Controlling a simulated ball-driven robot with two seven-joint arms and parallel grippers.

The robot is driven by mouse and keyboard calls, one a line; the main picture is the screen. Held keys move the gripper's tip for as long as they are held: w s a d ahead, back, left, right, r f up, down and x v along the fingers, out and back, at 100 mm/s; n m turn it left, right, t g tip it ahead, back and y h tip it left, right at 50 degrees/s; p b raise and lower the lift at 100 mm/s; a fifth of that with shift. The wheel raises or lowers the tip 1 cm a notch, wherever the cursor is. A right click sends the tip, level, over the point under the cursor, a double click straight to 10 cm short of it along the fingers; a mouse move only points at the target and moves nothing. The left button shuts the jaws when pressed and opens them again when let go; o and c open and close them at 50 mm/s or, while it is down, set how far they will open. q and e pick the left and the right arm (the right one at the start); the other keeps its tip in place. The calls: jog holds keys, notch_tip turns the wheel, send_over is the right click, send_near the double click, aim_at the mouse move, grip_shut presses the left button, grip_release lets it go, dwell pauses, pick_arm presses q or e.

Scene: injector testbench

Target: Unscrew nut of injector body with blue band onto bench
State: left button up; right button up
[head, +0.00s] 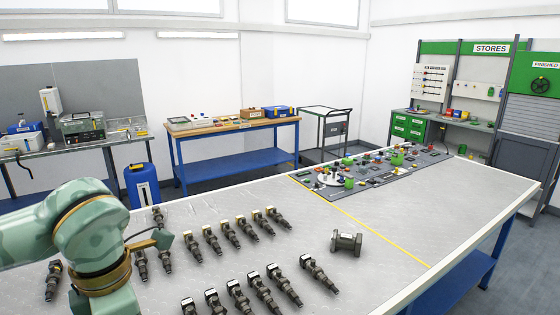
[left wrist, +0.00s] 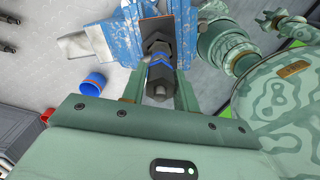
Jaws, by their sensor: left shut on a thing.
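The injector body with the blue band (left wrist: 159,60) stands in a blue vise (left wrist: 185,30) in the left wrist view. Its dark nut (left wrist: 159,77) is at the end nearest my wrist camera. My left gripper (left wrist: 159,88) has one finger on each side of this end and is shut on the nut. Whether the thread is loose cannot be seen. In the head view my left arm comes in at the lower left, and its gripper, the vise and this injector are out of sight. My right gripper is in neither view.
A blue cup (left wrist: 92,84) with a red inside is near the vise. Rows of dark injectors (head: 240,295) lie on the grey bench (head: 390,285). A dark flanged part (head: 346,243) lies right of them. A grey mat of parts (head: 375,167) lies beyond the yellow line.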

pick_arm(q)
jog(key=o, duration=1.1)
jog(key=shift+c, duration=0.2)
